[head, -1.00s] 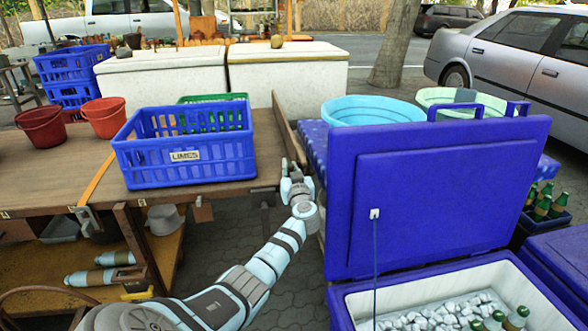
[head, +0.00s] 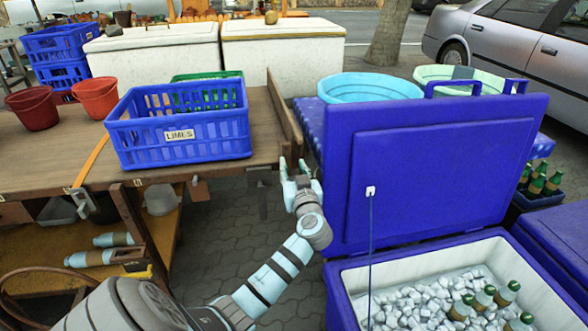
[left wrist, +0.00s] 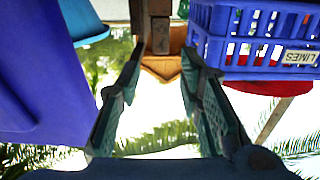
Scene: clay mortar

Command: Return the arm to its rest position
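My left arm (head: 275,275) reaches up from the bottom of the head view. My left gripper (head: 295,168) is in the gap between the wooden table and the raised blue cooler lid (head: 430,170). Its two fingers are apart, with nothing between them. In the left wrist view the fingers (left wrist: 160,65) are also spread and empty, with the cooler lid at the left and the blue limes crate at the right. My right gripper is not in view.
The blue limes crate (head: 180,140) sits on the wooden table (head: 50,165), left of my gripper. The open cooler (head: 352,280) holds ice and several green bottles. A light-blue tub (head: 370,87) stands behind the lid. Paved ground shows below the gripper.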

